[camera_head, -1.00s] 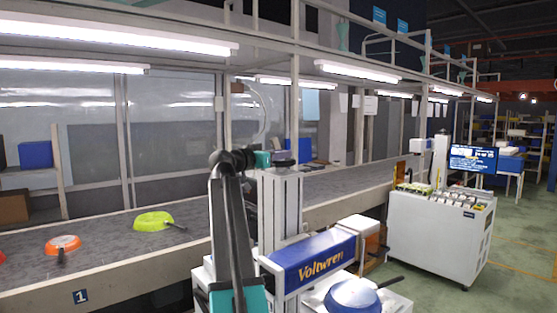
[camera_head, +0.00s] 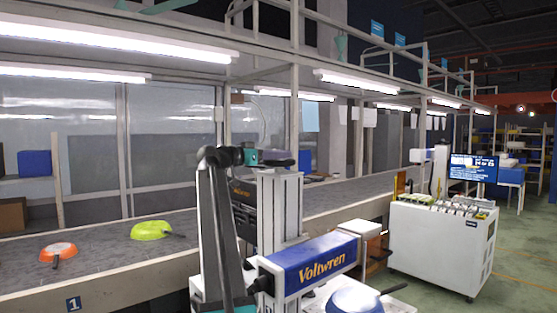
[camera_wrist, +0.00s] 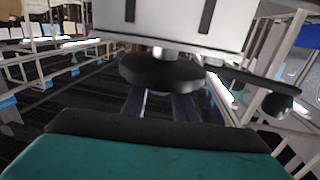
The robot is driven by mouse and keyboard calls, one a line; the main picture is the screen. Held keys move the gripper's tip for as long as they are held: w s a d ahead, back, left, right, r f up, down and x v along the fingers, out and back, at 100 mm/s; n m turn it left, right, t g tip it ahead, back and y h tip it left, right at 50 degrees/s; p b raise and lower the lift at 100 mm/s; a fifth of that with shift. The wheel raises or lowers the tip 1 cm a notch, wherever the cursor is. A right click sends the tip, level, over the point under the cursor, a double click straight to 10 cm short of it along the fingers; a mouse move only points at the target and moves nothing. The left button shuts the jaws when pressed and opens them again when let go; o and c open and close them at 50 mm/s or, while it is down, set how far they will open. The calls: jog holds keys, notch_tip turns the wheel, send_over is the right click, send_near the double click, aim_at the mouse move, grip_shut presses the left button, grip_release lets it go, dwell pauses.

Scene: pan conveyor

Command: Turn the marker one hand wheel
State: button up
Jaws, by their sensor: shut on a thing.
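The dark hand wheel (camera_head: 282,162) sits on top of the grey upright column of the blue and white Voltwren marker (camera_head: 308,265). In the wrist view the wheel (camera_wrist: 162,75) is a black disc on a short shaft in front of a white housing, with a dark arm and knob (camera_wrist: 279,104) reaching right. My gripper (camera_head: 266,159) is at the wheel's left side in the head view. In the wrist view its two fingers (camera_wrist: 160,105) reach the wheel's near rim and are shut on it. The fingertips are partly hidden behind the rim.
The grey conveyor (camera_head: 95,270) runs behind the marker, carrying an orange pan (camera_head: 59,252) and a green pan (camera_head: 150,230). A blue pan (camera_head: 352,298) lies under the marker head. A white cabinet (camera_head: 438,245) stands at right, with open floor beyond.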

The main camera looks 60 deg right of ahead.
jog(key=shift+w+r, duration=0.1)
jog(key=shift+w, duration=0.05)
jog(key=o, duration=1.1)
jog(key=shift+c, duration=0.2)
jog(key=shift+a, duration=0.15)
jog(key=b+v, duration=0.1)
jog(key=v, duration=1.2)
jog(key=shift+w+a+b, duration=0.2)
jog(key=shift+w+b, duration=0.1)
jog(key=shift+b, duration=0.1)
